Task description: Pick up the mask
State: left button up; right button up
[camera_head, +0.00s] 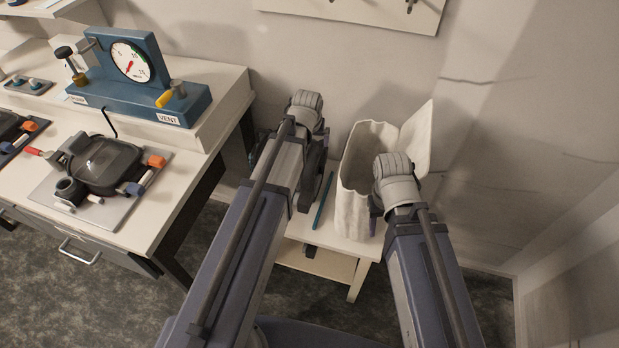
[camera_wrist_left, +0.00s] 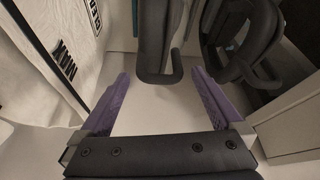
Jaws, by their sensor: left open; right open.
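A mask-like thing with a dark rim and clear window (camera_head: 105,160) lies on a grey plate on the bench at left. In the left wrist view, a black loop-shaped part (camera_wrist_left: 157,75) stands between my open left fingers, and more black curved parts (camera_wrist_left: 250,50) stand at right; I cannot tell whether these belong to a mask. My left gripper (camera_wrist_left: 160,88) is apart from the loop's sides and holds nothing. In the head view, my left gripper (camera_head: 314,168) is over the small table, partly hidden by its arm. My right gripper (camera_head: 376,205) is mostly hidden behind its wrist, beside the white bag.
The white open bag (camera_head: 357,170) stands on the small white table (camera_head: 358,262); its dark lettering shows in the left wrist view. A thin blue stick (camera_head: 323,200) lies beside it. A blue gauge stand (camera_head: 140,85) is on the bench. Walls close in behind and right.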

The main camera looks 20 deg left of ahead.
aim_at(312, 150)
pick_arm(q)
jog(key=shift+w+f, duration=0.15)
jog(key=shift+f, duration=0.3)
jog(key=b+x, duration=0.5)
jog(key=shift+d+f, duration=0.15)
jog(key=shift+d, duration=0.05)
jog(key=shift+s, duration=0.25)
jog(key=c, duration=1.5)
jog(key=shift+r, duration=0.25)
